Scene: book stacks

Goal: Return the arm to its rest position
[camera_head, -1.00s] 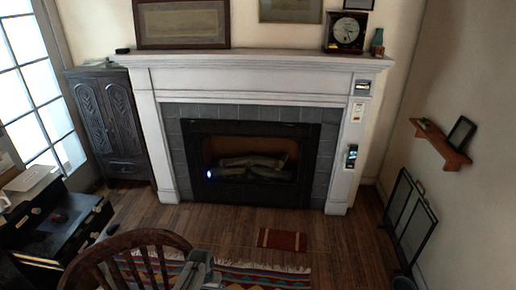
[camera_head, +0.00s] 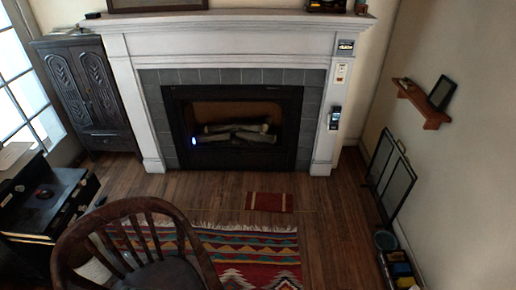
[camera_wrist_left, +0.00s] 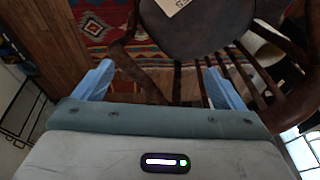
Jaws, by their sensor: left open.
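My left gripper (camera_wrist_left: 157,85) shows in the left wrist view with its two light-blue fingers spread wide apart and nothing between them. Beyond the fingers are the dark wooden chair (camera_wrist_left: 205,25) and the patterned rug. Neither of my arms shows in the head view now. My right gripper is in neither view.
The wooden chair (camera_head: 140,240) stands in front on the striped rug (camera_head: 255,250). A black desk (camera_head: 45,200) is at left, a dark cabinet (camera_head: 90,95) behind it. A white fireplace mantel (camera_head: 230,45) is ahead. A folding screen (camera_head: 390,175) stands at right.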

